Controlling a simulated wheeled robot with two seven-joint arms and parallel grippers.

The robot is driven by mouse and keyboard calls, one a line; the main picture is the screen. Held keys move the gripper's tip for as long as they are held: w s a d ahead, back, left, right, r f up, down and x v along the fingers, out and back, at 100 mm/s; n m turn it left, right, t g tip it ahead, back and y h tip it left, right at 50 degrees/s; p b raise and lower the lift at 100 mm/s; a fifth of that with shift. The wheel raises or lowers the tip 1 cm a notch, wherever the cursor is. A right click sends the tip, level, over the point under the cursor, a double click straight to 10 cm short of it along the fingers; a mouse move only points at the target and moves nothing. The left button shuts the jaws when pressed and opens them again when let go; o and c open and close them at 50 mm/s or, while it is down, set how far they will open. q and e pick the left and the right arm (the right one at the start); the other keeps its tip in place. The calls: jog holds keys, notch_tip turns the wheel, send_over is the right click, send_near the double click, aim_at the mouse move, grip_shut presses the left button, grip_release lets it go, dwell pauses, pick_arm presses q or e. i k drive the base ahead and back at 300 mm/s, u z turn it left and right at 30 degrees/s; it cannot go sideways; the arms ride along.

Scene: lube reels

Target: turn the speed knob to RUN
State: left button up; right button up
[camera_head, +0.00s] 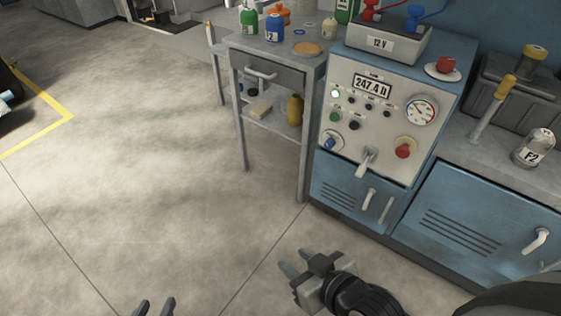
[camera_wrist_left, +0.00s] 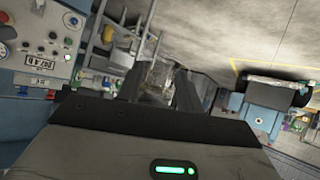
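The control panel (camera_head: 372,115) stands on a blue cabinet at the right. It has a blue knob (camera_head: 331,143) on a round pale plate at lower left, a red knob (camera_head: 404,149) on a pale plate at lower right, and a grey lever (camera_head: 366,162) between them. The labels are too small to read, so I cannot tell which is the speed knob. My left gripper (camera_head: 155,308) is at the bottom edge, open and empty, far from the panel; its parted fingers show in the left wrist view (camera_wrist_left: 160,85). My right gripper (camera_head: 297,263) is open and empty, below and left of the panel.
A red mushroom button (camera_head: 446,65) and a 12 V box (camera_head: 385,42) sit on top of the cabinet. A grey cart (camera_head: 237,55) with bottles stands left of it.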

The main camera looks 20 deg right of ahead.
aim_at(331, 143)
jog(key=u, duration=0.35)
jog(key=k, duration=0.65)
jog(key=u, duration=0.75)
jog(key=i, duration=1.4)
jog(key=z, duration=1.35)
jog(key=i, duration=0.55)
jog(key=z, duration=0.55)
